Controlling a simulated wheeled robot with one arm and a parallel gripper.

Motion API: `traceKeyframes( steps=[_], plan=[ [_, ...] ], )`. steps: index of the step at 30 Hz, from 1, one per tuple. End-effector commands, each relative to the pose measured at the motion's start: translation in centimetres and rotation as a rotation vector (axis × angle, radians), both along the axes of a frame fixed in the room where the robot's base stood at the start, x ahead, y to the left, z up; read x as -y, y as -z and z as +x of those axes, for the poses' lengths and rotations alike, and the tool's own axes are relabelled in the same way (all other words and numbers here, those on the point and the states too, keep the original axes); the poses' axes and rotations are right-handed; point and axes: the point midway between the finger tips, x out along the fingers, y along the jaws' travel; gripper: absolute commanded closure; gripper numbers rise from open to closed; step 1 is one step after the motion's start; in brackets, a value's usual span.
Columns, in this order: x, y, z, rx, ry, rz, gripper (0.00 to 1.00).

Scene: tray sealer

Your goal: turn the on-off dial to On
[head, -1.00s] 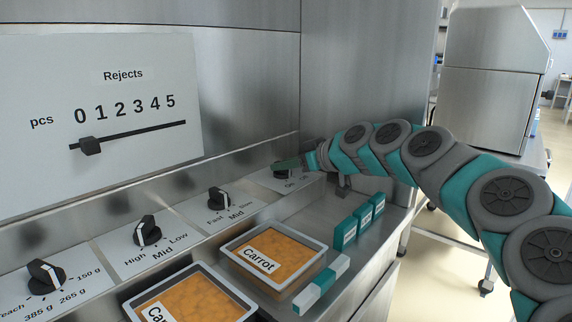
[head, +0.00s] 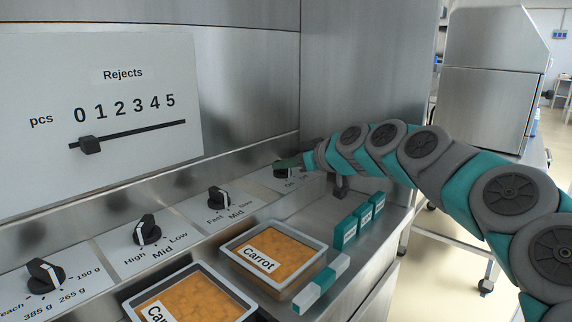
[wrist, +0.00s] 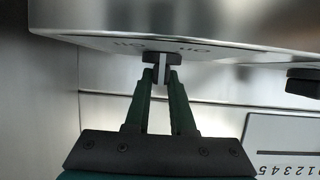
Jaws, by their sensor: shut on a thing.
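The on-off dial (head: 281,172) is a black knob with a light pointer stripe on the panel at the far right of the dial row. In the wrist view the dial (wrist: 162,59) sits between the tips of my gripper (wrist: 161,74), which is shut on it. The On and Off labels show beside the dial, upside down in the wrist view. In the head view my gripper (head: 290,162) reaches the dial from the right and hides part of it. I cannot tell clearly which label the pointer faces.
A Fast-Mid-Slow dial (head: 217,198), a High-Mid-Low dial (head: 147,230) and a weight dial (head: 45,275) line the panel leftward. A carrot tray (head: 231,262) and several teal boxes (head: 346,232) stand in front. The Rejects slider (head: 90,145) is on the wall.

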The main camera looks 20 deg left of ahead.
Motion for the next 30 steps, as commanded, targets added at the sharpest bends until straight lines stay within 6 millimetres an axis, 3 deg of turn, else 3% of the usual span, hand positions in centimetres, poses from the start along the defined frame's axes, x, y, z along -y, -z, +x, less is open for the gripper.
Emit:
traceKeyframes(
  steps=[30],
  plan=[
    [-0.25, 0.0, -0.4, 0.0, 0.445, -0.005, 1.0]
  ],
)
